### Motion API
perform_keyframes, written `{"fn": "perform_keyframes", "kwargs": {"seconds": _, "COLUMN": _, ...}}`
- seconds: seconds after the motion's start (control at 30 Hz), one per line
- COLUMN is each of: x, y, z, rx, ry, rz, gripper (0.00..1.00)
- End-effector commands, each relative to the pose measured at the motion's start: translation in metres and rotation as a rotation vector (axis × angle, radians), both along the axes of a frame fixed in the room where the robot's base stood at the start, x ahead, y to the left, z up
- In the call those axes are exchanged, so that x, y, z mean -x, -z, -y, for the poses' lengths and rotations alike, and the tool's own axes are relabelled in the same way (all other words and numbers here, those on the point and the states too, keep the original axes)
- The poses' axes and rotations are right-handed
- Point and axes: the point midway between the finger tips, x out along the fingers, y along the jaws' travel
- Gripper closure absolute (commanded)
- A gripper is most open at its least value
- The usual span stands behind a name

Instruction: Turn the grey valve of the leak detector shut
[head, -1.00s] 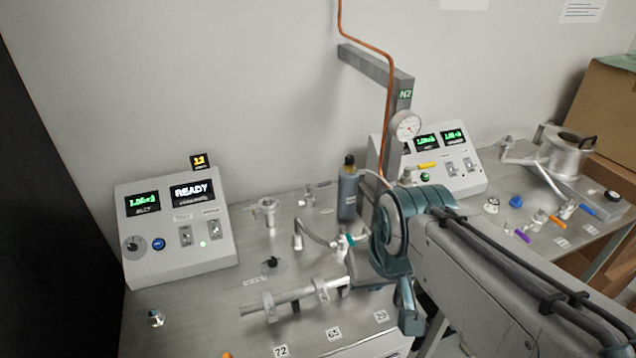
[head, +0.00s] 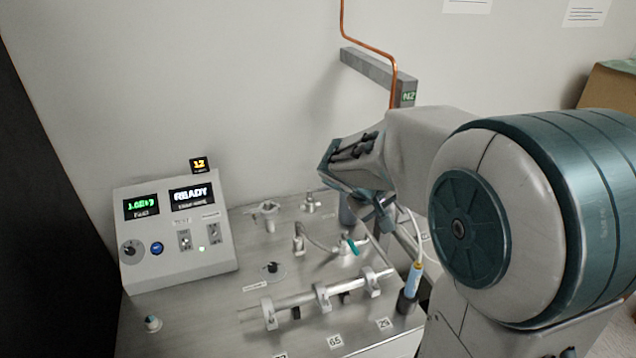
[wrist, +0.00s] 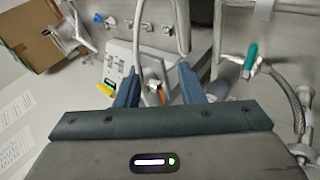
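The leak detector console (head: 180,235) stands at the left of the steel bench in the head view, its screen reading READY. On the bench beside it are a grey fitting with a cross-shaped top (head: 267,210), a smaller grey fitting (head: 311,204) and a black knob (head: 272,267). I cannot tell for sure which is the grey valve. A teal-handled valve (head: 350,246) sits on the hose, also in the wrist view (wrist: 251,57). My gripper (head: 378,212) is above the bench's back right. In the wrist view its fingers (wrist: 158,88) are apart with nothing held.
A pipe in clamps (head: 320,292) lies across the bench front. A blue-and-white tool (head: 414,278) stands upright at the right edge. A grey post with a copper pipe (head: 393,75) rises behind my gripper. A cardboard box (head: 610,85) is at far right.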

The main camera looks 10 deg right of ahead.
Motion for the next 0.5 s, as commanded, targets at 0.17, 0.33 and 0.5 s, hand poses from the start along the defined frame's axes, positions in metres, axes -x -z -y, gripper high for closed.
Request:
{"fn": "perform_keyframes", "kwargs": {"seconds": 0.17, "x": -0.069, "y": 0.011, "z": 0.000, "rx": 0.212, "ry": -0.085, "rz": 0.041, "gripper": 0.65}}
{"fn": "perform_keyframes", "kwargs": {"seconds": 0.33, "x": -0.136, "y": 0.022, "z": -0.017, "rx": 0.408, "ry": -0.205, "rz": 0.110, "gripper": 0.65}}
{"fn": "perform_keyframes", "kwargs": {"seconds": 0.5, "x": -0.194, "y": 0.036, "z": -0.048, "rx": 0.569, "ry": -0.350, "rz": 0.186, "gripper": 0.65}}
